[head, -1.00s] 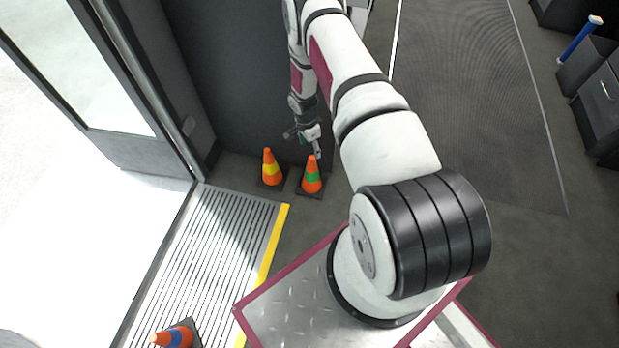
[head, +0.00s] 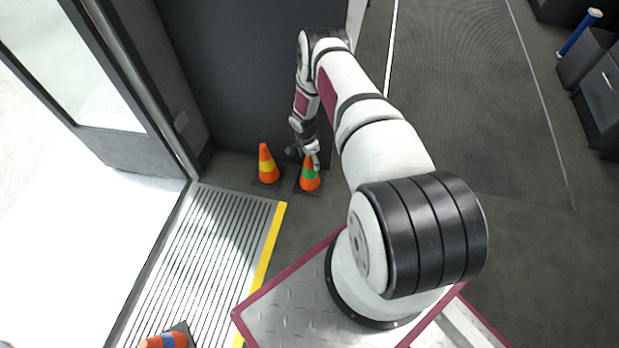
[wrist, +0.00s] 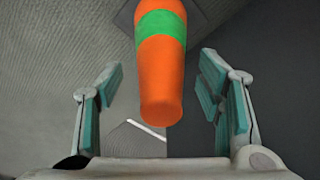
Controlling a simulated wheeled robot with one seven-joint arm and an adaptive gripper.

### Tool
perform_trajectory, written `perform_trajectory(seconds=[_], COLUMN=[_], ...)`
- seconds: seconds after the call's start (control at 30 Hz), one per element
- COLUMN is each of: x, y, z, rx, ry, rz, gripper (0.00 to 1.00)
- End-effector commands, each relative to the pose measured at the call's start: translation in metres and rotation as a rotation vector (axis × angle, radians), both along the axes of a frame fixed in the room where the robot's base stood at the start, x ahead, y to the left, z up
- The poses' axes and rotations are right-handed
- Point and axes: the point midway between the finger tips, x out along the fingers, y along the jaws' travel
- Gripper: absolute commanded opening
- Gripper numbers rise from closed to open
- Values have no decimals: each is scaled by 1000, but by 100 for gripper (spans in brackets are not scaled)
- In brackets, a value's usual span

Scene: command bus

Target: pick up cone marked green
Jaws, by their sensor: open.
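The orange cone with a green band (head: 310,174) stands upright on its dark base by the dark wall panel. In the wrist view the green-banded cone (wrist: 161,75) points its tip toward my gripper. My gripper (wrist: 163,105) is open, with one finger on each side of the cone's tip and a gap on both sides. In the head view my gripper (head: 311,150) is at the top of the cone and partly covers it. The fingers do not visibly touch the cone.
A cone with a yellow band (head: 267,163) stands close on the left. A cone with a blue band (head: 172,341) is at the bottom left on the ribbed step (head: 215,250). The dark wall (head: 235,80) is right behind the cones.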

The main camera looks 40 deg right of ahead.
Motion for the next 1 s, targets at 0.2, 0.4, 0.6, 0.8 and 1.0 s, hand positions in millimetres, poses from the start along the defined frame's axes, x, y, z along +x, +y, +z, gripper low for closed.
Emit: perform_trajectory(seconds=[0.2,0.4,0.6,0.8,1.0], x=[0,0,0,0,0], y=[-1,-1,-1,-1,-1], z=[-7,-6,-6,-6,-3], rx=[0,0,0,0,-1], ry=[0,0,0,-1,-1], rz=[1,1,1,1,0], gripper=[61,43,0,0,0])
